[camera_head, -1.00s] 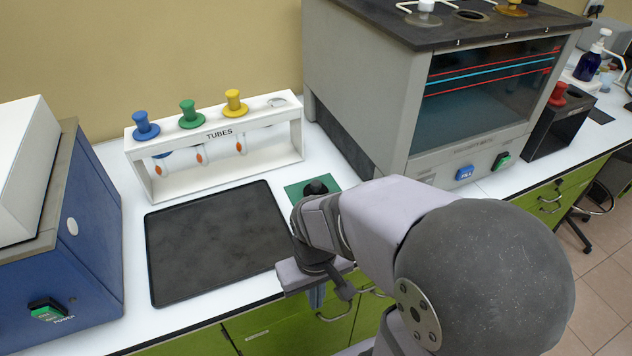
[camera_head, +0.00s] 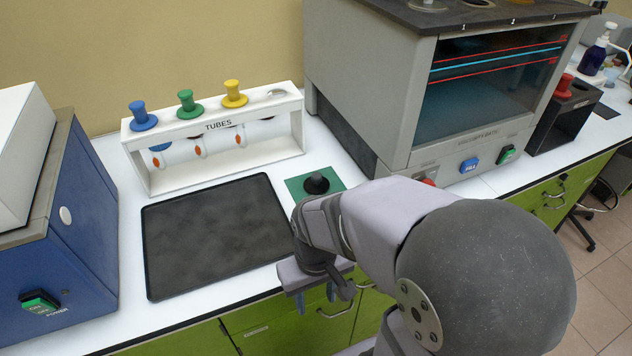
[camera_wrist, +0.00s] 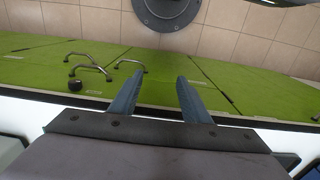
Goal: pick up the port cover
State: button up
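A black round cover with a knob (camera_head: 316,184), which I take to be the port cover, sits on a small green mat (camera_head: 298,187) on the white bench, right of the dark tray. My gripper (camera_head: 316,296) is in front of the bench edge, lower in the picture than the cover and apart from it. In the wrist view its two blue fingers (camera_wrist: 158,82) are spread, with nothing between them. The wrist view shows green cabinet fronts and floor, with no cover that I can make out.
The dark tray (camera_head: 152,240) lies empty. Behind it a white tube rack (camera_head: 160,182) holds tubes with blue, green and yellow caps. A blue machine (camera_head: 85,225) stands left. A grey bath (camera_head: 400,120) stands behind the mat, with a black box (camera_head: 540,135) further right.

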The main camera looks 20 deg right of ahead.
aim_at(317, 179)
jog(key=shift+r, duration=0.15)
jog(key=w+r+t+p, duration=0.1)
jog(key=w+r+p, duration=0.3)
jog(key=p, duration=0.2)
jog(key=w+r+n+t+p, duration=0.1)
jog(key=w+r+t+p, duration=0.1)
jog(key=w+r+p, duration=0.2)
jog(key=shift+w+d+p, duration=0.15)
jog(key=shift+w+p, duration=0.05)
jog(key=shift+p, duration=1.1)
jog(key=w+d+t+p, duration=0.1)
jog(key=w, duration=0.2)
jog(key=w+d+f+m+t, duration=0.1)
jog(key=w+t, duration=0.1)
jog(key=w+d+t+p, duration=0.1)
jog(key=w, duration=0.2)
jog(key=shift+w+f+t+h+p, duration=0.3)
jog(key=shift+f+p, duration=0.05)
jog(key=shift+f, duration=0.05)
jog(key=d+m+t, duration=0.1)
jog(key=w+d+t+h+p, duration=0.1)
jog(key=d, duration=0.1)
jog(key=w+d+r+m+t+h+p, duration=0.1)
jog(key=d+t, duration=0.1)
jog(key=shift+m, duration=0.3)
jog(key=shift+s+d+r+t+h, duration=0.15)
jog(key=shift+d+r+t+h, duration=0.4)
jog(key=shift+d+t, duration=0.2)
